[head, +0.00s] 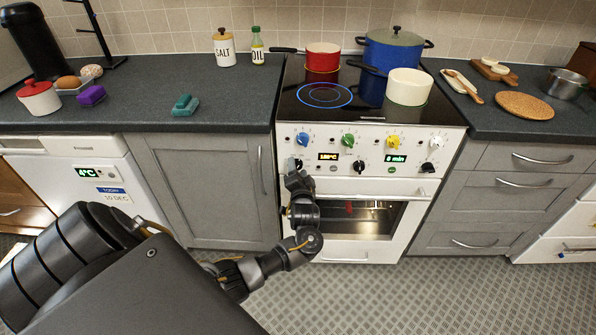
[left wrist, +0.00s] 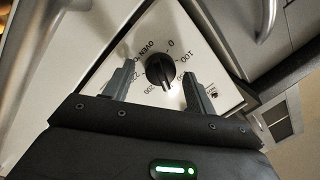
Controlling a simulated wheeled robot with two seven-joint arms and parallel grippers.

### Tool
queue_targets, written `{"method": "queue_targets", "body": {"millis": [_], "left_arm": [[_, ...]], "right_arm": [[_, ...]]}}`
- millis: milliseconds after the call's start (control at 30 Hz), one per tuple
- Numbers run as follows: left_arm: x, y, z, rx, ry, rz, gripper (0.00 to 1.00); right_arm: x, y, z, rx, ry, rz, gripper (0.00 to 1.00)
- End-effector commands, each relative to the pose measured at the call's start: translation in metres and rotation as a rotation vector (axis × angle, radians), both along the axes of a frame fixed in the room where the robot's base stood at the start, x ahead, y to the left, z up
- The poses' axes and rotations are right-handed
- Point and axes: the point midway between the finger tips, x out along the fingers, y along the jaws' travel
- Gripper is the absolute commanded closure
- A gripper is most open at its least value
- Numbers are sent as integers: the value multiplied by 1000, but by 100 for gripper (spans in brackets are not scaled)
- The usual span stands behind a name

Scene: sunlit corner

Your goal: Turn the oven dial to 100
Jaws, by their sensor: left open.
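The oven (head: 408,150) stands in the middle, with a white front panel. The oven dial is a black knob (left wrist: 160,71) in the left wrist view, ringed by printed numbers, with 0 and 100 at its upper right. Its grip bar points down, between the 200 mark and the right finger, which hides part of the scale. My left gripper (head: 295,172) is at the panel's lower left and largely covers the dial in the head view. Its fingers are open, one on each side of the dial; contact cannot be told. My right gripper is not in view.
An amber display (head: 328,156) seems to read 180°C. Beside the dial are blue (head: 302,139), green (head: 347,140) and yellow (head: 393,142) knobs, and another black knob (head: 359,165). The oven door handle (head: 375,196) runs just below. Pots stand on the hob.

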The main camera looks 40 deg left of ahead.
Motion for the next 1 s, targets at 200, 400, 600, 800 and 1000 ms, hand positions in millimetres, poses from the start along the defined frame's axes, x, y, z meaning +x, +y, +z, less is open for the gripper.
{"method": "queue_targets", "body": {"millis": [200,400,600,800,1000], "left_arm": [[0,0,0,0,0,0,50],[0,0,0,0,0,0,76],[0,-1,0,-2,-2,0,88],[0,-1,1,-38,-28,0,88],[0,-1,2,-134,-99,2,88]], "right_arm": [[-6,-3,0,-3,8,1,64],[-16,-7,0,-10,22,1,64],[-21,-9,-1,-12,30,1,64],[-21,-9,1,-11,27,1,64],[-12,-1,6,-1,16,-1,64]]}}
